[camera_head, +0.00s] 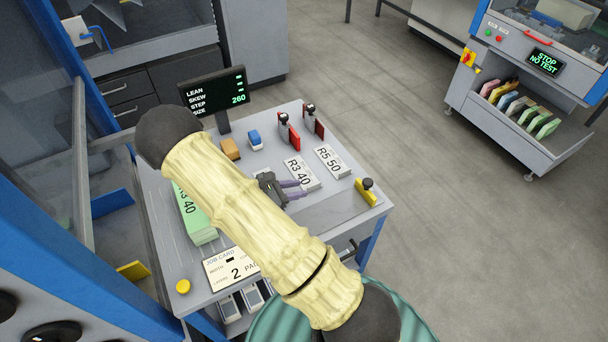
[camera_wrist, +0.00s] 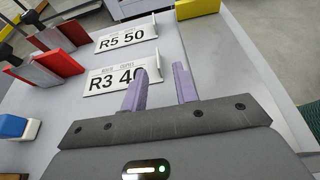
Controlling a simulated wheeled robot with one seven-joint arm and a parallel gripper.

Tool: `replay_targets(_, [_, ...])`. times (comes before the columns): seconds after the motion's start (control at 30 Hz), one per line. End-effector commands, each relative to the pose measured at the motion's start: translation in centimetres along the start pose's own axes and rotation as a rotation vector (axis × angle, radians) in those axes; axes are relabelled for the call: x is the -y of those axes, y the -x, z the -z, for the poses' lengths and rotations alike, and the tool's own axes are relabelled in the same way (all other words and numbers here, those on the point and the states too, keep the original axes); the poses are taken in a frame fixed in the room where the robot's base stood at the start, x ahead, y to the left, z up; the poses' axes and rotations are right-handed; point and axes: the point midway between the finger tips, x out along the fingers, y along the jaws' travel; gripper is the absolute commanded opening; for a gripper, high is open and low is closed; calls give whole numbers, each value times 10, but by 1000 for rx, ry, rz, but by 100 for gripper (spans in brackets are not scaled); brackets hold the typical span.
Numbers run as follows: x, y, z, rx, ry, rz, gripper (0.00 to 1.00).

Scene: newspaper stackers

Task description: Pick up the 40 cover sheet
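The white R3 40 cover sheet (camera_head: 301,174) lies on the grey bench beside the R5 50 sheet (camera_head: 331,161). In the wrist view the R3 40 sheet (camera_wrist: 106,79) shows ahead of my gripper (camera_wrist: 161,70), its right end partly covered by the left finger. My gripper, also in the head view (camera_head: 298,188), is just on the near side of the sheet. I cannot tell whether a finger touches the sheet. My yellow-sleeved arm hides part of the bench.
A green stack (camera_head: 197,226) marked 40 lies at the left, partly behind my arm. Red holders (camera_head: 290,136), a blue block (camera_head: 255,139) and an orange block (camera_head: 230,149) stand behind the sheets. A yellow block (camera_head: 365,193) stands at the right edge. A job card (camera_head: 222,270) lies at the front.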

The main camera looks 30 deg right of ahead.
Motion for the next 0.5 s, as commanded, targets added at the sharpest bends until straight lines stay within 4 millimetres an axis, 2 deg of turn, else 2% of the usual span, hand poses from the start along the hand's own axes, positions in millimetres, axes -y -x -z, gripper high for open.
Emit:
replay_targets(0.03, [0, -8, 0, 1, 0, 3, 29])
replay_targets(0.13, [0, -17, 0, -1, 0, 1, 29])
replay_targets(0.5, [0, -21, 1, -2, 1, 1, 29])
